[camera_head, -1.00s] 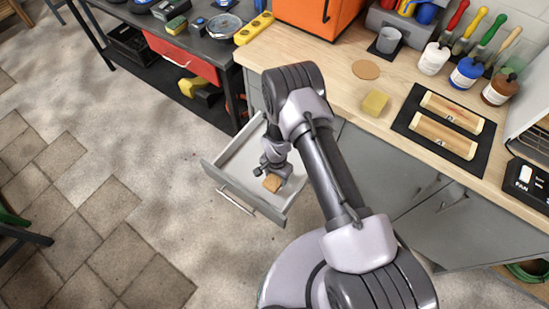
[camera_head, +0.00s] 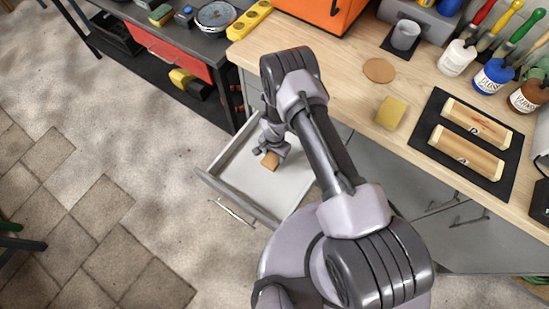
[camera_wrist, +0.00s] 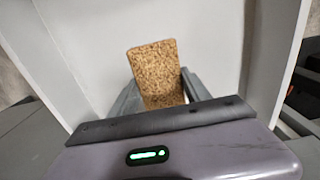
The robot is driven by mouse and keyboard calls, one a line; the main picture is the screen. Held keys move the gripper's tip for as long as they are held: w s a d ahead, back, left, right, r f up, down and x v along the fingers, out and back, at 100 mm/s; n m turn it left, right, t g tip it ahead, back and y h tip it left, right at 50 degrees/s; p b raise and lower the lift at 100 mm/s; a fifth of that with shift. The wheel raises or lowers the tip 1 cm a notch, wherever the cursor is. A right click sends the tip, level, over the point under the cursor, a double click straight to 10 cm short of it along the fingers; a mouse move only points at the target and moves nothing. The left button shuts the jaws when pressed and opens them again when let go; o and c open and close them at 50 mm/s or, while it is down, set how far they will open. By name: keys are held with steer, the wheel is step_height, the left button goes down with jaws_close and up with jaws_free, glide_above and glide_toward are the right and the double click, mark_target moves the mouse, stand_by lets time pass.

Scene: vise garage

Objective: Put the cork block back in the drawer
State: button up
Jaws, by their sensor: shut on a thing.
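The cork block (camera_head: 270,162) is small, brown and speckled. My gripper (camera_head: 270,152) is shut on it, inside the outline of the open drawer (camera_head: 228,192). In the wrist view the cork block (camera_wrist: 158,72) stands out between the two grey fingers, with the pale drawer floor (camera_wrist: 100,45) behind it. The drawer is light grey inside, pulled out from the cabinet, and otherwise looks empty. I cannot tell whether the block touches the drawer floor. My arm hides part of the drawer's right side.
A yellow sponge (camera_head: 391,112), a round cork coaster (camera_head: 379,70) and a black mat (camera_head: 441,150) with two wooden blocks lie on the wooden worktop (camera_head: 330,75). Paint bottles stand at the right. A dark workbench with a red drawer (camera_head: 168,52) stands left of the cabinet.

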mark_target(275, 159)
step_height(275, 159, down, 3)
steer(key=shift+f+b, duration=0.2)
steer(key=shift+b, duration=0.35)
steer(key=shift+f, duration=0.2)
steer(key=o, duration=1.5)
steer(key=shift+c, duration=0.2)
steer(key=shift+r, duration=0.1)
step_height(275, 159, up, 12)
steer(key=p, duration=0.4)
steer(key=shift+r+p, duration=0.15)
steer(key=shift+p, duration=0.15)
